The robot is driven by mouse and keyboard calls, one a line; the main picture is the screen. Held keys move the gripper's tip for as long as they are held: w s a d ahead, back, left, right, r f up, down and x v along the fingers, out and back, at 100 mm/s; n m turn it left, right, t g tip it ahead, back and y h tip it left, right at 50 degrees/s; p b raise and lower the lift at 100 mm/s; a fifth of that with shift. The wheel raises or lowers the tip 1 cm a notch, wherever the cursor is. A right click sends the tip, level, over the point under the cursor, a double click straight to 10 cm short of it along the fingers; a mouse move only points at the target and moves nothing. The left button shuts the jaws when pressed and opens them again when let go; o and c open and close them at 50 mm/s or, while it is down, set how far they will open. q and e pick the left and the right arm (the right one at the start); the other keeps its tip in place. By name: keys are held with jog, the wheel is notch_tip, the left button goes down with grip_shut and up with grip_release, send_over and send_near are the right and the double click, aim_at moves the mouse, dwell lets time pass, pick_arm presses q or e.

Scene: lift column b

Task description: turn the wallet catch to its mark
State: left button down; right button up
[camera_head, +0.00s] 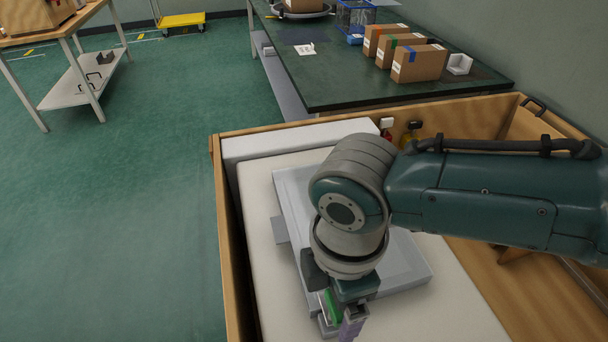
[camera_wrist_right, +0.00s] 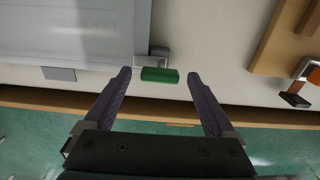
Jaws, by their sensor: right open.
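The wallet is a flat grey case (camera_head: 405,262) lying on a cream pad, partly hidden by my right arm; its grey face (camera_wrist_right: 75,28) fills the upper left of the right wrist view. Its catch has a green bar (camera_wrist_right: 160,75) on a small grey bracket at the case's edge; the green also shows in the head view (camera_head: 330,304). My right gripper (camera_wrist_right: 159,82) is open, its purple fingers on either side of the green bar with gaps to both. I cannot make out a mark for the catch. My left gripper is not in view.
A wooden-walled bench (camera_head: 228,255) holds the cream pad (camera_head: 260,225). A small grey plate (camera_wrist_right: 59,74) sits beside the case. A dark table (camera_head: 345,85) with several cartons stands behind.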

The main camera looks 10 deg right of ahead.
notch_tip(320, 180, up, 10)
jog(key=p, duration=0.3)
dwell(0.4)
jog(key=s+a+r+m+t+y+p, duration=0.1)
jog(key=s+a+r+m+y+p, duration=0.25)
jog(key=s+a+r+m, duration=0.2)
jog(key=s+d+r+m+t+h+p, duration=0.1)
jog(key=s+d+r+m+h, duration=0.15)
jog(key=d+m, duration=0.4)
jog(key=s+d+r+m+t+h, duration=0.1)
jog(key=s+d+r+m+t, duration=0.1)
jog(key=s+d+m, duration=0.45)
notch_tip(320, 180, up, 38)
jog(key=w+d+n+p, duration=0.1)
jog(key=w+n+p, duration=0.1)
jog(key=p, duration=3.6)
jog(key=shift+d, duration=0.4)
